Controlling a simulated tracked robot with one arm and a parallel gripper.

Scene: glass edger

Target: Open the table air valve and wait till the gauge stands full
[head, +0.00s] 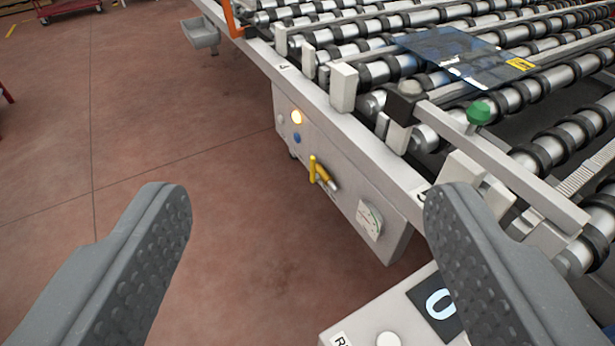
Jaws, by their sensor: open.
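The table air valve shows as a yellow lever handle (319,171) on the side panel (345,150) of the roller table. Part of the handle stands upright and part slants down to the right. My gripper (308,208) is open and empty, with one grey padded finger at lower left and one at lower right. The valve and the gauge lie in the gap between the fingers, farther off, and nothing touches them.
A lit lamp (296,117) and a blue button (297,138) sit left of the valve. A glass sheet (452,55) lies on the rollers. A green knob (478,112) stands at the table edge. A display box (350,322) is at the bottom.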

